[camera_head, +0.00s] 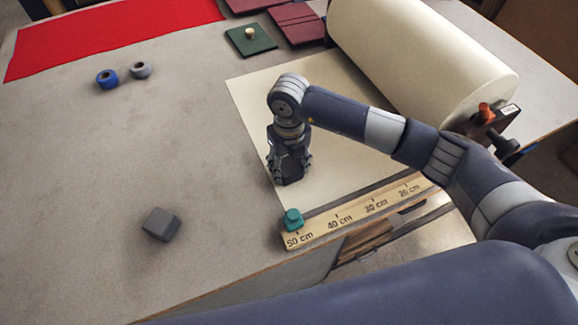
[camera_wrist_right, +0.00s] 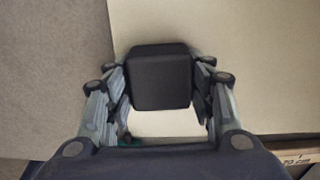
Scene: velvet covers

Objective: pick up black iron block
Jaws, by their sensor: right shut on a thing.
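The black iron block (camera_wrist_right: 160,78) sits between the two fingers of my right gripper (camera_wrist_right: 159,95) in the right wrist view. The block is dark with rounded edges. In the head view my right gripper (camera_head: 289,172) points down over the left part of the cream paper sheet. It is shut on the block, which is mostly hidden there by the fingers. I cannot tell whether the block touches the paper. My left gripper is not in view.
A grey block (camera_head: 161,224) lies on the bare table at front left. A wooden ruler (camera_head: 350,217) with a teal knob (camera_head: 293,219) lies along the paper's near edge. Blue (camera_head: 107,79) and grey (camera_head: 140,70) spools lie left.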

